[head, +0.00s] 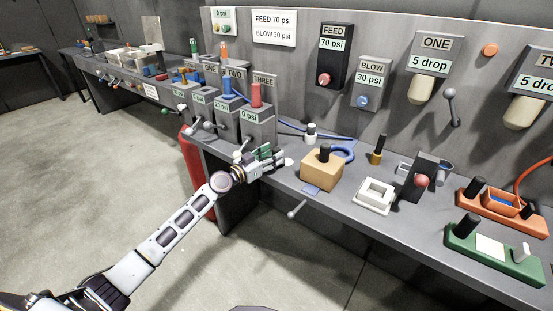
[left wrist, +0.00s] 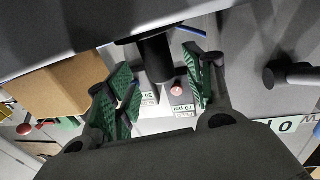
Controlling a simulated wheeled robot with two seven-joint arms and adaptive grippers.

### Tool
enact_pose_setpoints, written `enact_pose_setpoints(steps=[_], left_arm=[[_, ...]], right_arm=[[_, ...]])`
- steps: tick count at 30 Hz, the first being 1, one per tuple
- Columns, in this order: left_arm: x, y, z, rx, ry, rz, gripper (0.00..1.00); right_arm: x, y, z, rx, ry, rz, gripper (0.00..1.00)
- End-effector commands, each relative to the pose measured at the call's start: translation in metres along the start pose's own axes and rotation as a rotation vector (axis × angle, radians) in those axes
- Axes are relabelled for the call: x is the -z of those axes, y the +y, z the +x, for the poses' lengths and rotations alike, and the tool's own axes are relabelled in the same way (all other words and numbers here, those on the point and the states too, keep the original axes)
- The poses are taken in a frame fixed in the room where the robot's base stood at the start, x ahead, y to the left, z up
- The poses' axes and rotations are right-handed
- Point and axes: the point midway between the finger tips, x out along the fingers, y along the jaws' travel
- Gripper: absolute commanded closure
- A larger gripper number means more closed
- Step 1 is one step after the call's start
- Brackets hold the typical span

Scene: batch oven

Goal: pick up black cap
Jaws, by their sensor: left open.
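A small white piece with a black cap (head: 311,126) stands on the bench, beyond my left gripper (head: 272,156). My left gripper is open, with green-padded fingers, over the bench's front left part. In the left wrist view, a black upright cylinder (left wrist: 155,58) shows in the gap between the fingers of the left gripper (left wrist: 160,92), with clear space on both sides. I cannot tell for certain that this cylinder is the same cap. No contact shows. My right gripper is not in view.
A tan block (head: 320,172) with a black knob stands right of the gripper; it also shows in the left wrist view (left wrist: 60,85). Grey regulator boxes (head: 257,128) stand to the left. A white square frame (head: 374,196) and a green fixture (head: 490,255) lie farther right.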

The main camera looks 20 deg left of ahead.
Motion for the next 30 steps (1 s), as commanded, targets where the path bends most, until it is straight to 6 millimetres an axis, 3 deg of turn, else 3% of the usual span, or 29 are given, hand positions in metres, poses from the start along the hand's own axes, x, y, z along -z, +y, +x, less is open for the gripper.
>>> enact_pose_setpoints(steps=[12,28,30], left_arm=[[0.001,-0.002,0.029,-0.001,0.001,0.0,0.47],[0.0,-0.002,0.031,-0.001,0.0,0.001,0.47],[0.0,-0.002,0.031,-0.001,0.0,0.001,0.53]], right_arm=[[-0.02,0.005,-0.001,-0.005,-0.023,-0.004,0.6],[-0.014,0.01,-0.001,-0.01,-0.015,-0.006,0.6],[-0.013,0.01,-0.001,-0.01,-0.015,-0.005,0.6]])
